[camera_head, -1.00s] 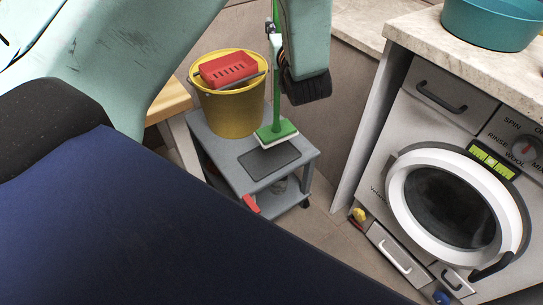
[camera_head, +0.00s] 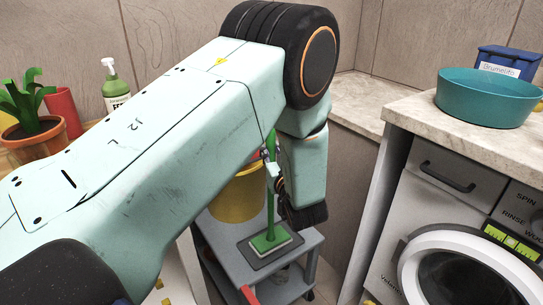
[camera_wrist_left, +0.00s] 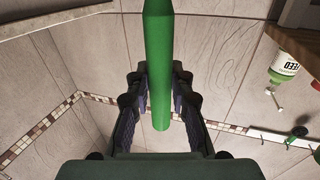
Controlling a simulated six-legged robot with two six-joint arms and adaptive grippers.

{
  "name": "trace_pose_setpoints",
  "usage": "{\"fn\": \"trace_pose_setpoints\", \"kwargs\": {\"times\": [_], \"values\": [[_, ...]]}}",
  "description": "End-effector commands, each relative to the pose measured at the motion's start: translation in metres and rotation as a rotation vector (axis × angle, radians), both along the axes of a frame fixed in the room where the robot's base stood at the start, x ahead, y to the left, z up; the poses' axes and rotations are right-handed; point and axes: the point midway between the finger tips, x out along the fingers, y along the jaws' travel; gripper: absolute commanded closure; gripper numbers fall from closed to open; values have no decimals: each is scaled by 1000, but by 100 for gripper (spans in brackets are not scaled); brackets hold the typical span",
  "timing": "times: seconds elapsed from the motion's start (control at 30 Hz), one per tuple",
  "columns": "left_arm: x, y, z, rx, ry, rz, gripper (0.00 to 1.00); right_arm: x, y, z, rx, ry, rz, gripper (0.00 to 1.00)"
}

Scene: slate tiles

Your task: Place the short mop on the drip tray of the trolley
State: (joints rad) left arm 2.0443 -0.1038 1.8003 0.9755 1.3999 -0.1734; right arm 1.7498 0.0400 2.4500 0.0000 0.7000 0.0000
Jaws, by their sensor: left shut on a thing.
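The short mop (camera_head: 271,208) has a green handle and a green head with a pale pad underneath. It stands about upright, its head over the dark drip tray (camera_head: 258,264) on top of the grey trolley (camera_head: 222,236). Tray shows around the head; I cannot tell if the pad touches it. My left gripper (camera_head: 271,176) is shut on the handle, partly hidden by my arm. In the left wrist view the handle (camera_wrist_left: 159,60) runs between the two fingers (camera_wrist_left: 160,108). My right gripper is not in view.
A yellow bucket (camera_head: 236,196) stands on the trolley behind the mop, partly hidden by my arm. A washing machine (camera_head: 455,265) is at the right, under a counter with a teal basin (camera_head: 487,97).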

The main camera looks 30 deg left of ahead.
Motion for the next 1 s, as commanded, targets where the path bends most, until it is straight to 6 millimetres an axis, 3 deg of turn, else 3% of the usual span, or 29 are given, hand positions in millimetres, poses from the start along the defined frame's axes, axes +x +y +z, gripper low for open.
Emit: {"fn": "trace_pose_setpoints", "kwargs": {"times": [0.37, 0.4, 0.63, 1.0], "values": [[1, 0, -3, 1, -3, 0, 100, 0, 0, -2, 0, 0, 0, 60], [0, 0, -3, 0, -1, 0, 76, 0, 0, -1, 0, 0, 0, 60], [0, 0, -2, 0, -1, 0, 56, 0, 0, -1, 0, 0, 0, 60], [0, 0, 1, -1, -2, 0, 56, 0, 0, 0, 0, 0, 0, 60]]}}
